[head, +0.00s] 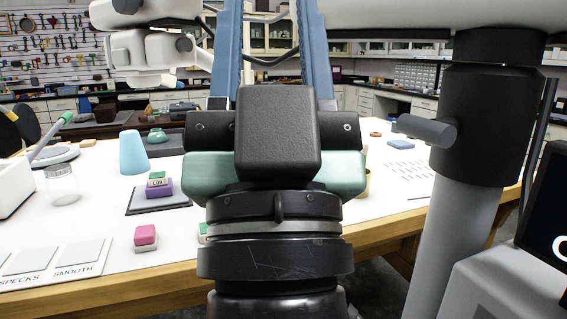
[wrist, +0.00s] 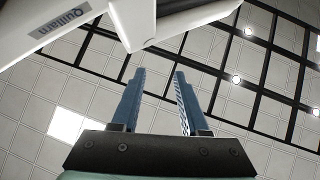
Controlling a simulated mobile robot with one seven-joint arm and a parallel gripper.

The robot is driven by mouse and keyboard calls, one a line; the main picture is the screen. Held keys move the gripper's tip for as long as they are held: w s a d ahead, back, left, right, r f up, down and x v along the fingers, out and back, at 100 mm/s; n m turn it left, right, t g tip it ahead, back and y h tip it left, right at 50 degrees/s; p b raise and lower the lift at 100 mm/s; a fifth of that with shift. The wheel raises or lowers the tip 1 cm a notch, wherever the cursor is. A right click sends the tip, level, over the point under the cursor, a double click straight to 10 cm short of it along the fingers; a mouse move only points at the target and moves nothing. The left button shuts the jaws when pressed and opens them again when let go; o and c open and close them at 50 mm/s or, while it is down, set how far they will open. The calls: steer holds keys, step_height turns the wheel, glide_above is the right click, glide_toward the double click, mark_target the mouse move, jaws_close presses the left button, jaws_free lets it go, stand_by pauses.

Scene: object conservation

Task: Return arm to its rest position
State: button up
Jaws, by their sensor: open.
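My gripper (head: 268,42) rises upright in the middle of the head view, in front of the worktable (head: 185,252). Its two blue fingers stand apart with nothing between them, and their tips run past the top edge of the picture. In the wrist view my gripper (wrist: 160,76) is open and empty, its fingers pointing toward the tiled ceiling (wrist: 75,95). My wrist and the dark gripper body hide the middle of the table.
A green block (head: 157,178) sits on a purple block (head: 159,189) on a dark tray (head: 140,208). A pink block (head: 146,236), a pale blue cone (head: 132,150) and a clear jar (head: 60,184) stand on the table. A lamp-like white instrument (head: 150,50) hangs at upper left.

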step_height(320, 180, up, 19)
steer(key=s+h+p, duration=0.1)
steer(key=p, duration=1.8)
steer(key=shift+s+d+g, duration=0.35)
steer(key=shift+s+g, duration=0.05)
